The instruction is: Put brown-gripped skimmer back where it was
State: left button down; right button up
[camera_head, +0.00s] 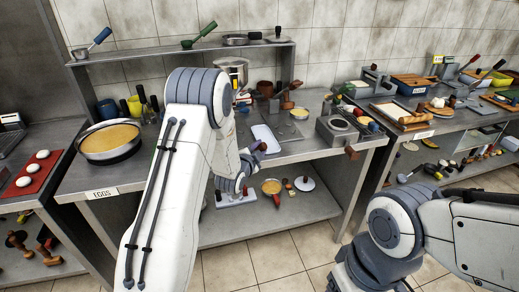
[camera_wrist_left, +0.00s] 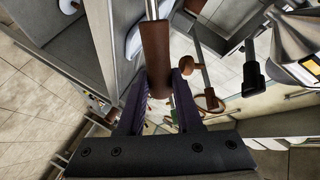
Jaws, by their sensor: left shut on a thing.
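My left gripper (camera_wrist_left: 158,105) is shut on the brown grip (camera_wrist_left: 156,55) of the skimmer, seen in the wrist view. The grip lies between the purple fingers, and a metal shaft runs from it past the top edge, so the skimmer's head is out of that view. In the head view my left gripper (camera_head: 248,161) is at the front edge of the middle counter, partly hidden by my own arm. The skimmer's head cannot be made out there. My right arm shows at the lower right, with its gripper out of view.
A pan of yellow liquid (camera_head: 110,141) stands on the counter at left. A white tray (camera_head: 266,139) lies behind my left gripper. A grey appliance (camera_head: 337,131) stands right of it. The lower shelf holds a bowl (camera_head: 271,187) and a white lid (camera_head: 304,184). The floor in front is clear.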

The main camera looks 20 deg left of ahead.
pick_arm(q)
jog(key=shift+f, duration=0.2)
jog(key=c, duration=0.5)
grip_release()
jog(key=b+v, duration=0.2)
jog(key=v, duration=0.8)
jog(key=shift+s, duration=0.25)
jog(key=shift+r, duration=0.1)
